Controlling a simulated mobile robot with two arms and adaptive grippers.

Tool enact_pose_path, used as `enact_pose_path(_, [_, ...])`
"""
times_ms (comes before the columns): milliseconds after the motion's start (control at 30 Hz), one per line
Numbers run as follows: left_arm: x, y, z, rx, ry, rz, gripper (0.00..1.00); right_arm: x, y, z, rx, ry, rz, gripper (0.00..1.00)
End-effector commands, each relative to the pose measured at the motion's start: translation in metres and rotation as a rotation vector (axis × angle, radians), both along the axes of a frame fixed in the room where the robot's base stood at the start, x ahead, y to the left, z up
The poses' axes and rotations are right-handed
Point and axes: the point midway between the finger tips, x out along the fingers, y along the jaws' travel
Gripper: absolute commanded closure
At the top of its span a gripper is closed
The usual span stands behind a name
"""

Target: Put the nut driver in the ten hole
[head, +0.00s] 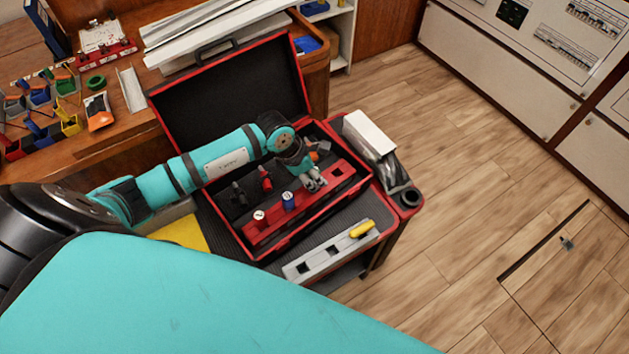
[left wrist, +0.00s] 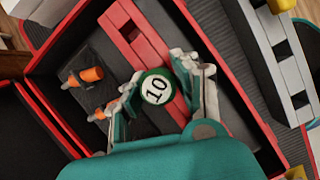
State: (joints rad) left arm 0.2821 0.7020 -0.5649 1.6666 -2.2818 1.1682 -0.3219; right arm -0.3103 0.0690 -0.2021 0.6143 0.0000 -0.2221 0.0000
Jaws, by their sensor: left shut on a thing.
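The nut driver (left wrist: 157,88) has a round green end with a white disc reading 10. My left gripper (left wrist: 162,92) is shut on it, one finger on each side. In the head view, the left gripper (head: 312,181) points down over the right part of the red rack (head: 322,192) inside the open toolbox. The nut driver cannot be made out there. A dark opening (head: 337,171) shows in the rack to the right of the gripper. The rack also shows under the nut driver in the left wrist view (left wrist: 150,47). I cannot tell whether the driver's tip touches it. My right gripper is not in view.
Red-capped (head: 260,216) and blue-capped (head: 288,200) drivers stand in the rack's left part. Tools with orange handles (left wrist: 85,76) stand behind it. The open lid (head: 233,90) rises behind. A grey holder with a yellow-handled tool (head: 361,229) lies in front of the toolbox.

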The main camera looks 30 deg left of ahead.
Motion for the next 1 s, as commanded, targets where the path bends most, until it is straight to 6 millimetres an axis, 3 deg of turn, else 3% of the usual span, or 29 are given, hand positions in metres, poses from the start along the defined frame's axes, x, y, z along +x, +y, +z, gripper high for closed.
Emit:
enact_pose_path(200, [-0.001, 0.0, -0.028, 0.0, 0.002, 0.001, 1.0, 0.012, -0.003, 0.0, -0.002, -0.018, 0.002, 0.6])
enact_pose_path(567, [-0.001, 0.0, -0.033, 0.001, 0.001, 0.0, 1.0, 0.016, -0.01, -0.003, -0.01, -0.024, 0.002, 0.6])
enact_pose_path(600, [-0.001, 0.0, -0.033, 0.001, 0.002, 0.0, 0.69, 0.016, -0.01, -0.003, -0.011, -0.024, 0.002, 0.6])
enact_pose_path(700, [-0.001, 0.0, -0.032, 0.001, 0.002, 0.0, 0.56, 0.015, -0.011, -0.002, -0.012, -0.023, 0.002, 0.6])
enact_pose_path(800, [-0.001, 0.0, -0.032, 0.001, 0.002, 0.0, 0.47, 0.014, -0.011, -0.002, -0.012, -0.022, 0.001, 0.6])
enact_pose_path(1000, [-0.001, 0.0, -0.032, 0.001, 0.002, 0.0, 0.47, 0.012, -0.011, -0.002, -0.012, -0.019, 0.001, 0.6])
